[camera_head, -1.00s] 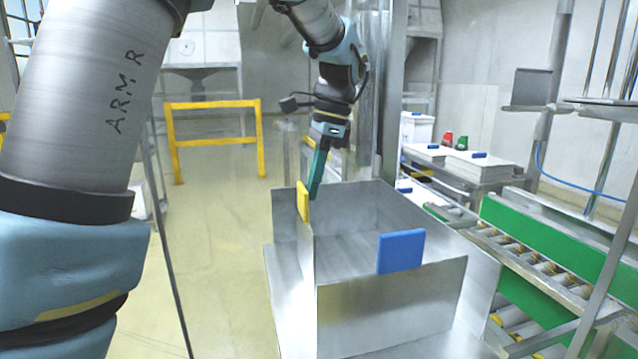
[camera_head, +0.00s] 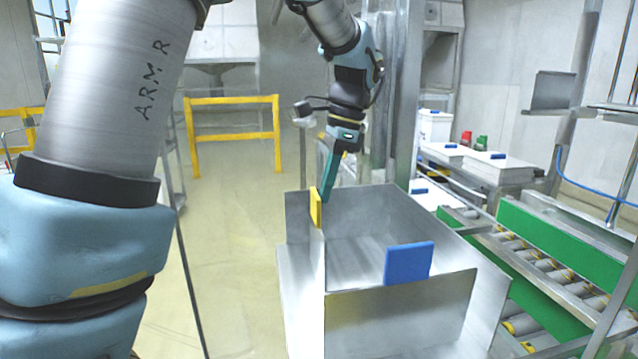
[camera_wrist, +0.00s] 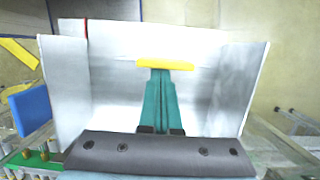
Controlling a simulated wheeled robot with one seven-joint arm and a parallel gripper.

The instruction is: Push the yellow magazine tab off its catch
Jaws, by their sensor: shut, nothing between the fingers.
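The yellow tab (camera_head: 316,207) stands at the left wall of the grey metal magazine (camera_head: 400,310), at its top edge. In the wrist view the yellow tab (camera_wrist: 165,65) shows as a flat bar just beyond my fingertips. My gripper (camera_head: 328,198) has long green fingers and is shut and empty. It points down, with its tips close to the right of the tab, on the inner side of the wall. In the wrist view the fingers (camera_wrist: 160,80) reach up to the tab's edge. I cannot tell whether they touch it.
A blue tab (camera_head: 409,263) stands on the magazine's front wall; it also shows in the wrist view (camera_wrist: 31,110). A roller conveyor with green sides (camera_head: 540,265) runs along the right. A yellow rail (camera_head: 235,101) stands behind on open floor. Stacked white sheets (camera_head: 497,168) lie at the back right.

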